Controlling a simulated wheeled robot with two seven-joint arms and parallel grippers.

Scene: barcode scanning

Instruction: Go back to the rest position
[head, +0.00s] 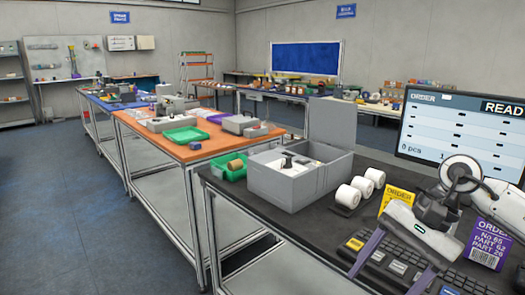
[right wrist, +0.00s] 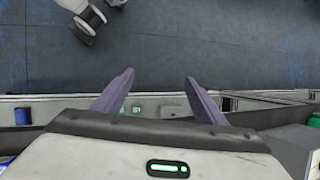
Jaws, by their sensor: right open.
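My right gripper (head: 386,281) comes in from the right in the head view, over the front right of the dark workbench. Its two purple fingers point down toward the lower edge, in front of the keyboard (head: 372,250). In the right wrist view the fingers of this gripper (right wrist: 159,77) stand wide apart with nothing between them. Blue floor (right wrist: 200,40) shows beyond the tips. My left gripper is in neither view.
An open grey box (head: 285,190), white rolls (head: 347,196), a yellow order card (head: 392,198) and a purple order card (head: 487,245) stand on the dark bench. A monitor (head: 450,125) reading "READ" is behind. Open floor (head: 80,225) lies at left.

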